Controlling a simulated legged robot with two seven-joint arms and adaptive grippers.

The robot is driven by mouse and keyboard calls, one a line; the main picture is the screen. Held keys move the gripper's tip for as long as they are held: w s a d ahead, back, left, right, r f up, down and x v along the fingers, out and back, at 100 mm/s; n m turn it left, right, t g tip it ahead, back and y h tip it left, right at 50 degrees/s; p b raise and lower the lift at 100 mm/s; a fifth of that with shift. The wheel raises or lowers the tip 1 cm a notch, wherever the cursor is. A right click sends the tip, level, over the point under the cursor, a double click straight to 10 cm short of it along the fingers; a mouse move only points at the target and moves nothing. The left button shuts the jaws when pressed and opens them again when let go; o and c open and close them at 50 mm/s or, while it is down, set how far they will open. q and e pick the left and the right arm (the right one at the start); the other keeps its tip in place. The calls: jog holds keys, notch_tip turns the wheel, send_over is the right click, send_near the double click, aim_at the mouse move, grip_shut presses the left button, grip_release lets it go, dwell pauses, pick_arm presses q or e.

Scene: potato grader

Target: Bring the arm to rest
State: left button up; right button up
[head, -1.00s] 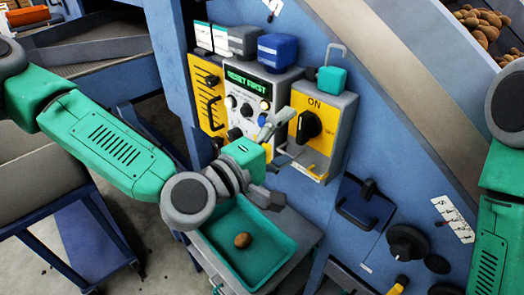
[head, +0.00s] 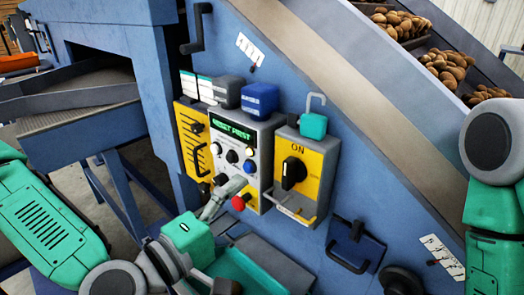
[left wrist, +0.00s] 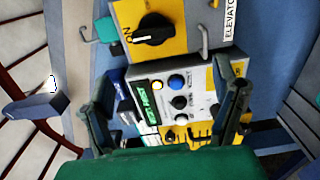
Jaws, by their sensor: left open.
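My left arm comes in low from the left in the head view. Its gripper (head: 222,240) is open and empty, its fingers spread in front of the lower part of the control panel. In the left wrist view the two dark fingers (left wrist: 168,108) stand apart, with the panel (left wrist: 175,105) seen between them. I cannot tell that either finger touches anything. My right arm shows at the right edge of the head view; its gripper is out of the picture.
The grey control panel (head: 236,150) has a green display, several knobs and a red button (head: 240,202). Beside it is a yellow switch box (head: 308,160) marked ON. A green tray (head: 250,270) lies below. Potatoes (head: 448,68) sit on the upper conveyor.

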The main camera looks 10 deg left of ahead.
pick_arm(q)
jog(key=s+f+m+g+y, duration=0.1)
jog(key=s+f+m+g, duration=0.2)
jog(key=f, duration=0.4)
jog(key=s+a+f+m+g+y, duration=0.1)
jog(key=s+f+g, duration=0.25)
jog(key=f, duration=0.35)
jog(key=s+f+m+g+y, duration=0.1)
jog(key=s+f+m+g, duration=0.1)
jog(key=s+f, duration=0.35)
jog(key=s+a+f+m+g+y, duration=0.2)
jog(key=a+f, duration=0.4)
jog(key=a, duration=0.4)
jog(key=s+a+f+m+g+y, duration=0.3)
jog(key=s+a+f+y, duration=0.2)
jog(key=a, duration=0.4)
jog(key=shift+s+a+f+m, duration=0.35)
jog(key=shift+s+f, duration=0.45)
jog(key=shift+s, duration=0.25)
jog(key=shift+w+d, duration=0.1)
